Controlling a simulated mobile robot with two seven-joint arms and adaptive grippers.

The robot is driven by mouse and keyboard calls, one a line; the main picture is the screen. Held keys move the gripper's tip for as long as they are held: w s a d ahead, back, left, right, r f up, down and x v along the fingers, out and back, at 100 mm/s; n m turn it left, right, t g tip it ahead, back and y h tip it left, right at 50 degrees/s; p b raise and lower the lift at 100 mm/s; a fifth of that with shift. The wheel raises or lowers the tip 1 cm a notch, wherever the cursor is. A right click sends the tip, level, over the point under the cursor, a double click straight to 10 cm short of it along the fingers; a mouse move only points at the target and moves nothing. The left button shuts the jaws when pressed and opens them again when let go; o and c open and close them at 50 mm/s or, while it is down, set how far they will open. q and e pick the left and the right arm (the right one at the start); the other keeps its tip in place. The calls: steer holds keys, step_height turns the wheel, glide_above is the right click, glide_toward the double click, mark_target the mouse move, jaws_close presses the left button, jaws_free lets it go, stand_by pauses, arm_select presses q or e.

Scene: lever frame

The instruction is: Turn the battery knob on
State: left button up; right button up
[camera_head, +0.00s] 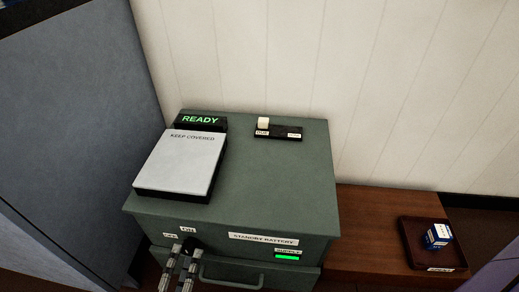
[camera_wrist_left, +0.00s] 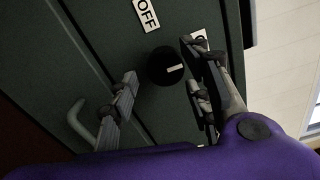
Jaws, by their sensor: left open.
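The black round knob (camera_wrist_left: 165,67) is on the green cabinet's front; its white mark points right in the left wrist view. The OFF label (camera_wrist_left: 145,15) is above it there; another label (camera_wrist_left: 200,40) is partly hidden behind a finger. In the head view the knob (camera_head: 191,245) sits below the OFF label (camera_head: 170,236) and the ON label (camera_head: 188,229), partly covered by my gripper. My left gripper (camera_head: 179,254) is open, with its fingers (camera_wrist_left: 160,60) on either side of the knob; I cannot tell whether they touch it. My right gripper is out of view.
The cabinet (camera_head: 270,185) is marked STANDBY BATTERY, with a green-lit supply light (camera_head: 287,257) and a handle (camera_head: 230,284). On top are a KEEP COVERED lid (camera_head: 182,163), a READY sign (camera_head: 200,121) and a switch (camera_head: 264,124). A tray (camera_head: 408,250) holds a blue box (camera_head: 438,236).

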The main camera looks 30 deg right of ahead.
arm_select(q)
steer(key=v, duration=1)
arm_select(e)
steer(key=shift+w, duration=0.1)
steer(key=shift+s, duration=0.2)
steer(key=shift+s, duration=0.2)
